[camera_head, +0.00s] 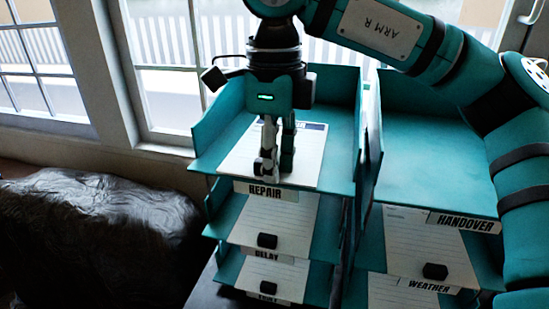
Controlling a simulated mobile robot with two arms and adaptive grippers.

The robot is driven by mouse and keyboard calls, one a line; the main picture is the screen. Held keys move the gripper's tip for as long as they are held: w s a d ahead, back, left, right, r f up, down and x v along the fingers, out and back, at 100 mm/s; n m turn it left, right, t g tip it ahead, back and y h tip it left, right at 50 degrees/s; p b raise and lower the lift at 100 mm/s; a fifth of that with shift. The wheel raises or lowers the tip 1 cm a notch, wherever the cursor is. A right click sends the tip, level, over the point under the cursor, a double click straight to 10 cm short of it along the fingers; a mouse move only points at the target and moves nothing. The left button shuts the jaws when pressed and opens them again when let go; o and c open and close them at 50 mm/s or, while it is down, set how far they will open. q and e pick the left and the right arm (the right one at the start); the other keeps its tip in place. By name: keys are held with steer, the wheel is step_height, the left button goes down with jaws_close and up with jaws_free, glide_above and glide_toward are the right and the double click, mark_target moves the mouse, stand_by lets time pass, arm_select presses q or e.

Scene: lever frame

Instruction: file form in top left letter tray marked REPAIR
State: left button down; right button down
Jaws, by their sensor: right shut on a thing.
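The white form (232,155) lies flat in, or just above, the top left letter tray (205,150), whose front label REPAIR (265,191) is readable. I cannot tell whether the form touches the tray floor. My right gripper (272,168) points down over the form's front part. Its fingers are closed at a small dark piece there, like the black blocks on the other forms. The fingers mostly hide that piece. My left gripper is not in view.
Lower trays DELAY (267,256) and one below it each hold a form with a black block. At the right, the HANDOVER tray (430,150) looks empty; the WEATHER tray (423,286) is lower. A black covered shape (90,230) stands left, windows behind.

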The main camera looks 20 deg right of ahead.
steer(key=shift+f, duration=0.1)
steer(key=c, duration=1.2)
jaws_free()
steer(key=shift+o, duration=0.2)
step_height(320, 180, up, 12)
